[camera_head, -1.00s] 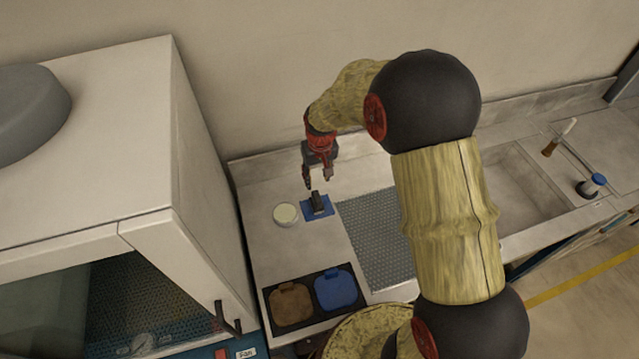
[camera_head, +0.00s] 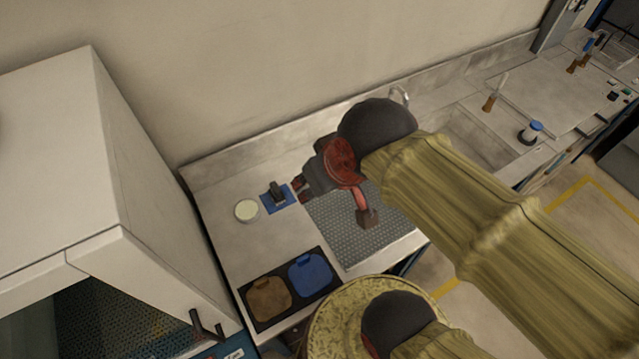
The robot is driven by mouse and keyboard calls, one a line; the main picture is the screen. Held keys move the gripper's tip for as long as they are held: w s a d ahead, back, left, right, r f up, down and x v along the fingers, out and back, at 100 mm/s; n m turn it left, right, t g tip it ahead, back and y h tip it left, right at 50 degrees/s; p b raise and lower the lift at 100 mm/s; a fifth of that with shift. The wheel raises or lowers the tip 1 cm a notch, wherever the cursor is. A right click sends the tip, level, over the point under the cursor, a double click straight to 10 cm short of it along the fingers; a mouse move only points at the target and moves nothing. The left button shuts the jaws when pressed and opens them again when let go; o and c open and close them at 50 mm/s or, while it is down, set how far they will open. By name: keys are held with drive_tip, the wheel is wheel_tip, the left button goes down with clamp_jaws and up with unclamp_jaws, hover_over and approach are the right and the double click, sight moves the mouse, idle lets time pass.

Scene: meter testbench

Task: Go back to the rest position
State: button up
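My gripper (camera_head: 301,189) is raised over the bench, just right of a small dark device standing on a blue mat. It is seen side-on and partly hidden by my wrist, so I cannot tell how far its fingers are apart. I see nothing held in it. My arm runs from the wrist toward the lower right of the head view, bent above the bench.
The dark device (camera_head: 277,191) stands on the blue mat (camera_head: 268,204), beside a round white dish (camera_head: 247,211). A black tray (camera_head: 285,317) holds brown and blue lidded containers. A grey perforated mat (camera_head: 340,235) lies beneath my wrist. A white cabinet (camera_head: 150,230) stands left.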

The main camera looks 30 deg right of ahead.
drive_tip(key=shift+s, duration=0.45)
wheel_tip(320, 180, down, 13)
drive_tip(key=b, duration=1.3)
drive_tip(key=shift+f, duration=0.15)
